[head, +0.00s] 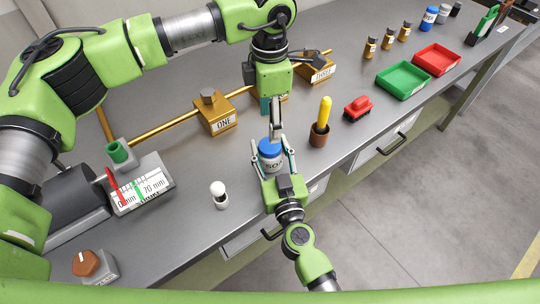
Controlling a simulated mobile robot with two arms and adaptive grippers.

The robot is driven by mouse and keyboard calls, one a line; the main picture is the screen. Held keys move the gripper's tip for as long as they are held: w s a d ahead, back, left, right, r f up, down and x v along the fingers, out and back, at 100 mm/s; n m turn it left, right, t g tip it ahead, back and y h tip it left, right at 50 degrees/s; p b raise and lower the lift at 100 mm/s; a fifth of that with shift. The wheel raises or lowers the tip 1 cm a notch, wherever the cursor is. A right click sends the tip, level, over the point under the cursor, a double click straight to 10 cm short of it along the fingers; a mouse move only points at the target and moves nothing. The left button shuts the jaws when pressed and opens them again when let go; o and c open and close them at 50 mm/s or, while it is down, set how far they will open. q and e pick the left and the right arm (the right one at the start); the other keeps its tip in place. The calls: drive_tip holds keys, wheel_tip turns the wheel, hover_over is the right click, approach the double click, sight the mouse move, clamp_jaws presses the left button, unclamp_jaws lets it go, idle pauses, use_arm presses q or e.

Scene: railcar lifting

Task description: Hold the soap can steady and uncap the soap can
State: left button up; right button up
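The soap can (272,165) is a white can with a blue cap (270,148) and dark lettering. It stands upright near the front edge of the grey bench. My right gripper (273,152) comes from below in the picture, with one finger on each side of the can, and looks shut on its body. My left gripper (276,132) hangs from above, pointing down just behind and over the blue cap. Its fingers overlap in this view, so its opening and any contact with the cap cannot be told.
A brown cup with a yellow-handled tool (319,137) and a red toy-like piece (357,109) stand to the right. A white-topped bottle (219,194) is to the left. A brass block marked ONE (214,118) is behind. Green (403,80) and red trays (437,59) are farther right.

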clamp_jaws()
use_arm(q)
drive_tip(key=m, duration=0.4)
drive_tip(key=shift+f, duration=4.05)
drive_tip(key=c, duration=1.1)
drive_tip(key=n, duration=0.9)
drive_tip(key=shift+n, duration=0.3)
